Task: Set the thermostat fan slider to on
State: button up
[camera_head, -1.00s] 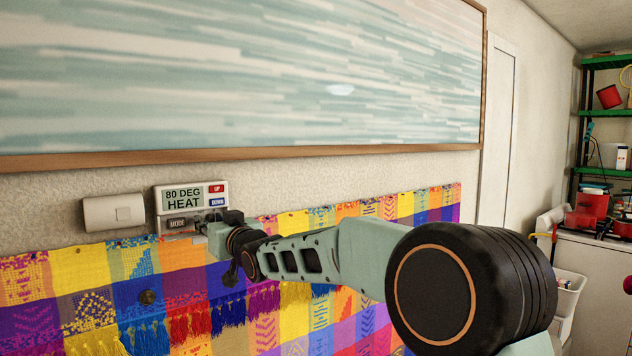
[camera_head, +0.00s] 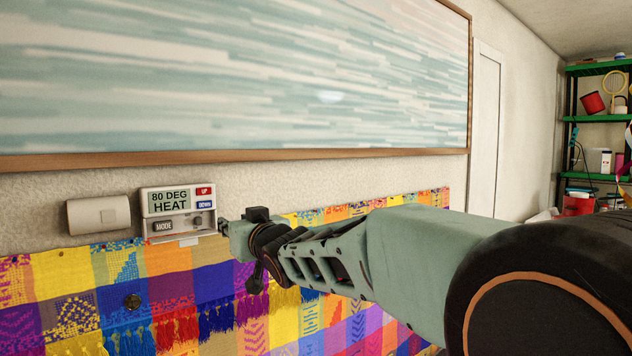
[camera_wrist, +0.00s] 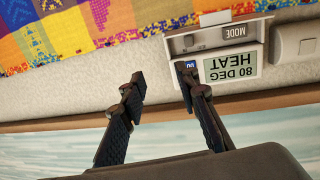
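The thermostat (camera_head: 178,197) is a white box on the wall reading "80 DEG HEAT", with red UP and blue DOWN buttons and a MODE button below. It shows upside down in the wrist view (camera_wrist: 212,52). I cannot clearly make out the fan slider; a small grey part shows to the right of MODE, and a pale tab juts below the box. My gripper (camera_wrist: 160,82) is open and empty. In the head view my gripper (camera_head: 229,228) is just right of the thermostat. In the wrist view one finger overlaps the thermostat's edge near DOWN; whether it touches is unclear.
A blank beige wall box (camera_head: 97,215) is left of the thermostat. A colourful fringed cloth (camera_head: 120,290) hangs below. A large framed picture (camera_head: 230,75) is above. Green shelves (camera_head: 597,116) stand far right.

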jog(key=s+d+r+m+h+b, duration=0.1)
jog(key=d+r+m+h, duration=0.2)
jog(key=d, duration=0.6)
jog(key=d+r+m+h+b, duration=0.2)
jog(key=d+r, duration=0.4)
jog(key=d, duration=0.2)
jog(key=shift+s+d+r+m+g+h, duration=0.3)
jog(key=shift+s+d+m+h, duration=0.05)
jog(key=shift+d+m+h, duration=0.05)
jog(key=s+d+f+g+p, duration=0.2)
jog(key=s+f+g+p, duration=0.1)
jog(key=s+f, duration=0.6)
jog(key=s+d+f+g+h+p, duration=0.1)
jog(key=s+f+g+p, duration=0.2)
jog(key=s+f, duration=0.5)
jog(key=s+d+f+g+p, duration=0.2)
jog(key=s+f, duration=0.7)
jog(key=s, duration=1)
jog(key=shift+d+f+g+h+p, duration=0.35)
jog(key=shift+g+p, duration=0.45)
jog(key=shift+p, duration=0.35)
